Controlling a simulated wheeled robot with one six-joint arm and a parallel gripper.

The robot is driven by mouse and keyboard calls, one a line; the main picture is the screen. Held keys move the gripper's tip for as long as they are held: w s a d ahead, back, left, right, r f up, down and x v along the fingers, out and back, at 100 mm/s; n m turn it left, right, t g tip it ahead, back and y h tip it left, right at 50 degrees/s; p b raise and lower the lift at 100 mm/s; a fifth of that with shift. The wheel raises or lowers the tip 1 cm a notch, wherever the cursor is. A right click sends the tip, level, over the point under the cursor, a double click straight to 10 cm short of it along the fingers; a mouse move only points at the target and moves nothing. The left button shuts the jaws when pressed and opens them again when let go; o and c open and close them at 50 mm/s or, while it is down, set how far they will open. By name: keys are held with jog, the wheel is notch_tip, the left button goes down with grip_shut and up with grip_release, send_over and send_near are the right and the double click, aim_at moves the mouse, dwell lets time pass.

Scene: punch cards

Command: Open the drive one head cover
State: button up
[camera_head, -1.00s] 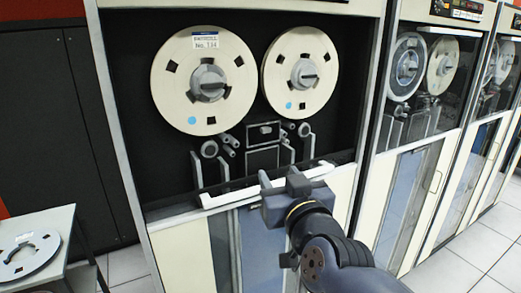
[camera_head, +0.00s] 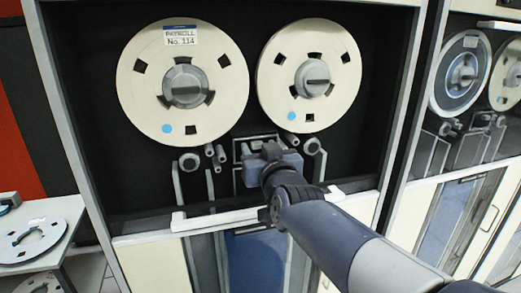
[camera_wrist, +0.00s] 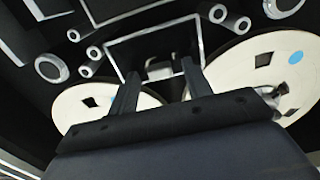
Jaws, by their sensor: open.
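The drive one head cover (camera_head: 240,153) is a dark, grey-edged box low between the two reels. My gripper (camera_head: 268,151) is in front of it and hides much of it. In the wrist view the head cover (camera_wrist: 150,43) shows as a dark panel with a light frame. A small grey handle (camera_wrist: 159,70) is at its edge. My open gripper (camera_wrist: 159,73) has one finger to each side of this handle in the picture. I cannot tell whether the fingers touch it. Nothing is seen held.
The left reel (camera_head: 150,90) with its Payroll label and the right reel (camera_head: 340,65) sit just above. Guide posts and rollers (camera_head: 189,162) flank the cover. A white bar (camera_head: 205,222) runs below. A side table (camera_head: 75,215) with a loose reel stands at left.

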jog(key=shift+c, duration=0.4)
jog(key=c, duration=0.9)
jog(key=shift+f+b, duration=0.15)
jog(key=shift+b, duration=0.2)
